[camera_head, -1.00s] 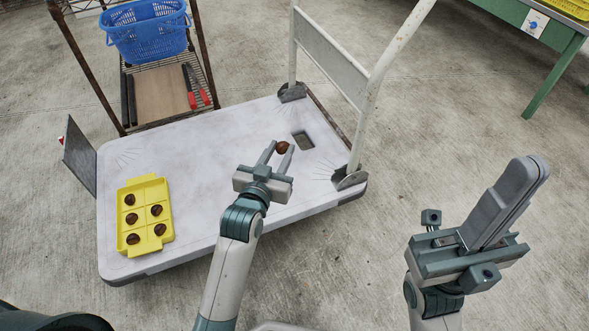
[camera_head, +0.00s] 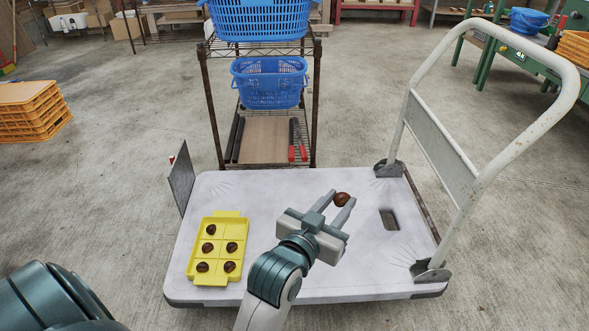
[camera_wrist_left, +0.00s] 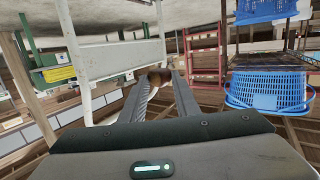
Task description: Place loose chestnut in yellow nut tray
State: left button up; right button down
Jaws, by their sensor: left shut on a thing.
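The loose brown chestnut (camera_head: 342,199) is between the fingertips of my left gripper (camera_head: 340,201), which is shut on it over the right half of the white cart bed. It also shows between the fingers in the left wrist view (camera_wrist_left: 160,76), partly hidden. The yellow nut tray (camera_head: 228,214) lies on the left part of the cart, left of the gripper and apart from it. Several chestnuts sit in its compartments; the far right compartment looks empty. My right gripper is out of view.
The white platform cart (camera_head: 330,289) has bare bed between tray and gripper. Its grey handle frame (camera_head: 436,149) rises at the right. A wire rack with a blue basket (camera_head: 268,84) stands behind. Orange crates (camera_head: 33,111) are stacked at far left.

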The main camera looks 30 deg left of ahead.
aim_at(229, 232)
jog(key=j+z, duration=0.1)
jog(key=j, duration=0.35)
jog(key=k+j, duration=0.1)
jog(key=j, duration=0.35)
jog(key=k+j+z, duration=0.15)
jog(key=j, duration=0.3)
jog(key=j+z, duration=0.1)
jog(key=j, duration=0.35)
jog(key=k+j+z, duration=0.1)
jog(key=j, duration=0.35)
jog(key=k+j, duration=0.15)
jog(key=j, duration=0.3)
jog(key=k+j+z, duration=0.15)
jog(key=j, duration=0.25)
jog(key=i, duration=0.05)
